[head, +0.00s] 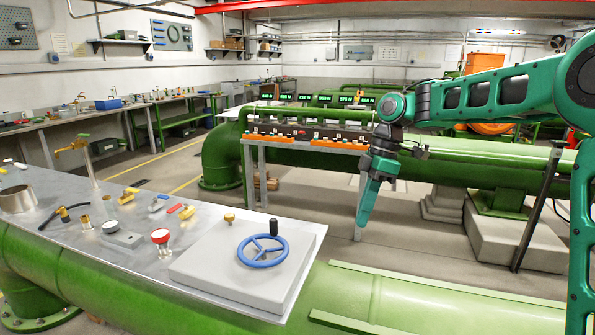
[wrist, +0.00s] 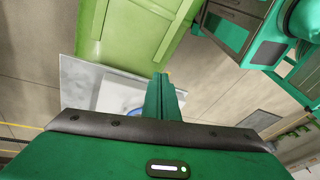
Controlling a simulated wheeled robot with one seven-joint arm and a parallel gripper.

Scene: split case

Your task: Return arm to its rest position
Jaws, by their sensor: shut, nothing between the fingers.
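My gripper (head: 361,236) hangs from my teal arm at the centre right of the head view. It points down and is shut and empty. It is to the right of the metal worktop and apart from it, with the green pipes behind it. In the wrist view my gripper (wrist: 161,80) shows as narrow teal fingers pressed together, with the worktop's edge and part of the blue handwheel (wrist: 135,111) behind them. My arm reaches in from the right of the head view, bent down at the wrist.
The metal worktop (head: 60,212) at left bears a grey box (head: 215,275) with a blue handwheel (head: 262,251), a red knob (head: 160,236), valves and fittings. A green pipe (head: 400,297) runs along the front. A rack with orange parts (head: 300,140) stands behind. Open floor (head: 310,205) lies between.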

